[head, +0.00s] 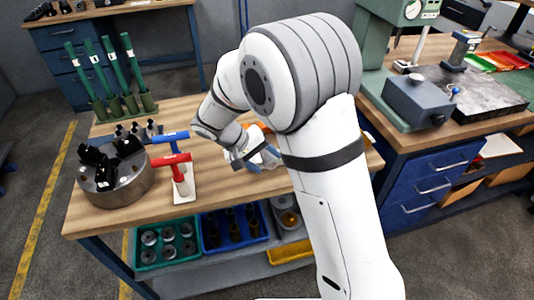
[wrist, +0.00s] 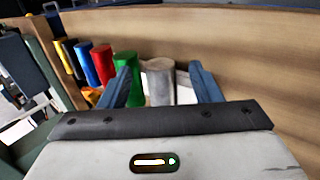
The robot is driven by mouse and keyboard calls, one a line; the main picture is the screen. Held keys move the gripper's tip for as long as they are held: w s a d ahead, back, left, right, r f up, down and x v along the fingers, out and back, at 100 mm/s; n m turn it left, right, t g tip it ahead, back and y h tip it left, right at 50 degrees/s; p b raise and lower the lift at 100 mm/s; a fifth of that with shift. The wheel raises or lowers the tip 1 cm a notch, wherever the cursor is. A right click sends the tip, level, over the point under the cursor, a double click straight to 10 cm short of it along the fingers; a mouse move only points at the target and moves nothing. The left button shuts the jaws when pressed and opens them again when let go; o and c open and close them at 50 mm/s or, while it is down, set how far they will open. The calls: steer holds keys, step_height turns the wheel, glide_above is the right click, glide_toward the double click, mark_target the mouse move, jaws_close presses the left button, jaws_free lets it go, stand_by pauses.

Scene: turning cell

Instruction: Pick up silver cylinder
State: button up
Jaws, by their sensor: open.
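The silver cylinder (wrist: 158,82) stands upright in the wrist view, at the right end of a row of coloured cylinders. My gripper (wrist: 160,70) is open, with its two blue fingers to the left and right of the silver cylinder in the picture. I cannot tell how far beyond the fingertips the cylinder stands. In the head view my gripper (head: 262,156) is low over the wooden bench top (head: 222,200), and my arm hides the silver cylinder there.
Green (wrist: 128,78), red (wrist: 103,64), blue (wrist: 85,60) and yellow (wrist: 66,60) cylinders stand left of the silver one; the green is close to my left finger. A red-handled tool (head: 172,160) and a round metal holder (head: 117,186) occupy the bench's left side.

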steer(key=shift+x, duration=1.05)
jaws_close()
